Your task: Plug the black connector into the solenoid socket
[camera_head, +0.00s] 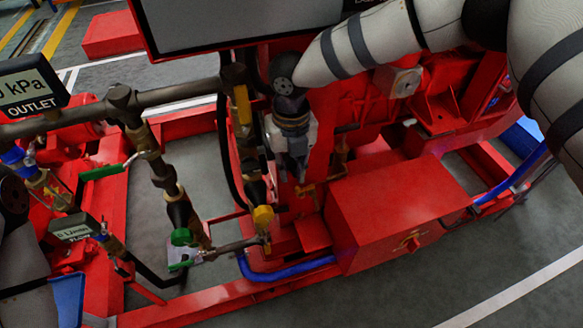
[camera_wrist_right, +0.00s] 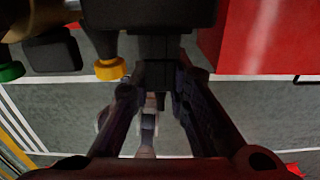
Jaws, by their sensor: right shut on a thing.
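My right gripper (camera_head: 292,165) reaches down from the upper right in the head view, in front of the red pumpset and beside the vertical pipework. In the right wrist view its two dark fingers close on a black block at the fingertips (camera_wrist_right: 165,75). This block, the black connector (camera_wrist_right: 165,48), meets or overlaps a larger dark block (camera_wrist_right: 150,12) at the top of the picture. I cannot tell whether they touch. The solenoid socket cannot be made out for certain. In the head view the fingertips and connector are too small and dark to tell apart.
A red box (camera_head: 395,215) stands just right of the gripper. Yellow (camera_head: 263,216) and green (camera_head: 181,237) valve handles sit low on the pipes, with a blue hose (camera_head: 285,272) below. A large panel (camera_head: 235,22) hangs above. Open grey floor (camera_head: 450,280) lies at the lower right.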

